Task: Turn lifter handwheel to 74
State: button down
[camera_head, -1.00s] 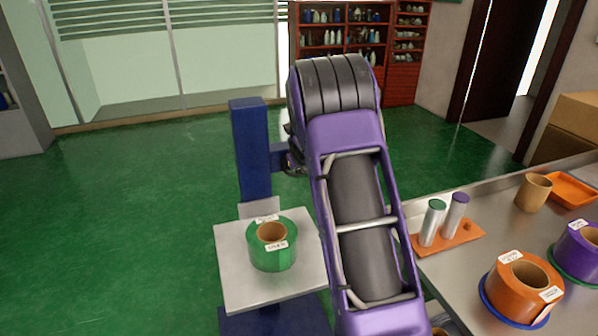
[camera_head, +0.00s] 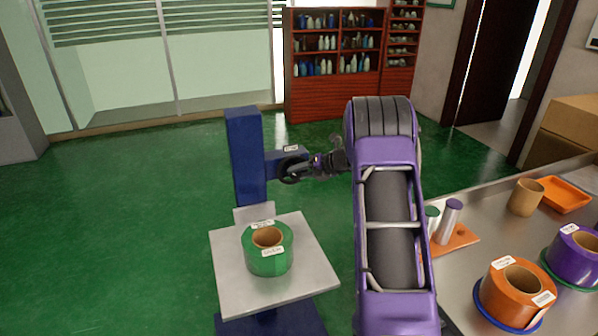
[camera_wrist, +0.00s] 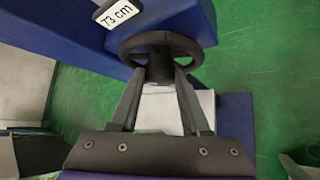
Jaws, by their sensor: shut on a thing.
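The dark lifter handwheel (camera_wrist: 137,42) sits on the side of the blue lifter arm, below a white display (camera_wrist: 118,12) reading 73 cm. It also shows in the head view (camera_head: 285,174) on the right of the blue lifter column (camera_head: 245,155). My gripper (camera_wrist: 160,72) is shut on the handwheel, its two fingers on either side of the dark middle piece. The fingertips are partly hidden there. The lifter's grey platform (camera_head: 235,285) carries a green roll (camera_head: 268,262) with white labels.
At the right is a metal table (camera_head: 455,275) with an orange roll (camera_head: 515,300), a purple roll (camera_head: 572,250), an orange tray (camera_head: 565,193), a brown cup (camera_head: 525,197) and tubes on an orange stand (camera_head: 460,238). The green floor left of the lifter is clear.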

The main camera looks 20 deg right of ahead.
jog(key=m+y+b, duration=0.1)
jog(key=m+t+y+b, duration=0.1)
jog(key=f+y+b, duration=0.1)
jog(key=y, duration=0.1)
jog(key=shift+d+m, duration=0.25)
jog(key=shift+m, duration=0.15)
jog(key=shift+f+m+t+y+b, duration=0.15)
jog(key=shift+m+t+y+b, duration=0.85)
jog(key=shift+m+y+b, duration=0.25)
jog(key=shift+c, duration=1.9)
grip_release()
jog(key=v, duration=0.7)
jog(key=shift+s+d, duration=0.15)
jog(key=shift+s, duration=0.05)
